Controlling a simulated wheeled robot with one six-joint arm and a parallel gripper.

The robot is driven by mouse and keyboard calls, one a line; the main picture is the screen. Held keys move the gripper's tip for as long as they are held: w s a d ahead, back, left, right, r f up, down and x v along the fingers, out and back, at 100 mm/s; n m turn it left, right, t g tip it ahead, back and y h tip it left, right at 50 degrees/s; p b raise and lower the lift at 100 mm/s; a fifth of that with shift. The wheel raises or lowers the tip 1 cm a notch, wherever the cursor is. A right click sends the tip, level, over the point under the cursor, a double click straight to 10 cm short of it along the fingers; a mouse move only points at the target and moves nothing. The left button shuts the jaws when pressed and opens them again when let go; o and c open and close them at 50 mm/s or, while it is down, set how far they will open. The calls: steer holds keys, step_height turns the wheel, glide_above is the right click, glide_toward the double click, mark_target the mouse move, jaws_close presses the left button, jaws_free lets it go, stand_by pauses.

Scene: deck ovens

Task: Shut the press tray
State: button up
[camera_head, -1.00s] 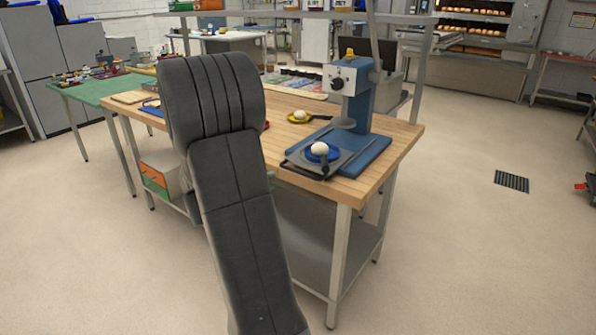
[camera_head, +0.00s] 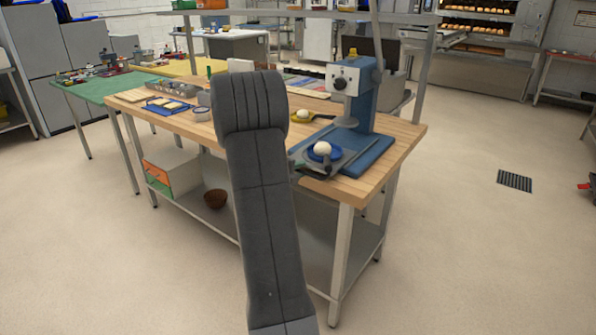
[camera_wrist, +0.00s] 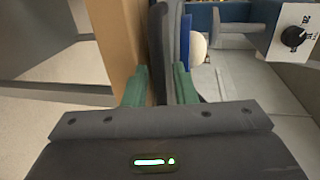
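The press (camera_head: 362,95) is blue with a pale head and black knob, standing on a blue base at the table's right end. Its grey press tray (camera_head: 345,160) is out in front of the pressing plate. A blue disc (camera_head: 318,157) with a pale dough ball (camera_head: 322,147) sits on the tray. In the wrist view, the green fingertips of my gripper (camera_wrist: 161,80) stand apart, one on each side of a dark bar (camera_wrist: 165,30) at the tray's front. I see no firm grip on it. In the head view my arm mostly hides the gripper.
A lower shelf holds a brown bowl (camera_head: 215,198). Floor at right is clear around a drain grate (camera_head: 515,181).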

steer(key=shift+c, duration=0.3)
jaws_close()
steer(key=shift+r+x, duration=0.2)
steer(key=shift+x, duration=0.75)
steer(key=shift+r+x, duration=0.2)
steer(key=shift+x, duration=0.8)
steer(key=shift+o, duration=0.3)
jaws_free()
steer(key=v, duration=1.3)
steer(key=shift+s+a+b, duration=0.25)
steer(key=shift+s+b, duration=0.05)
steer(key=shift+s, duration=0.05)
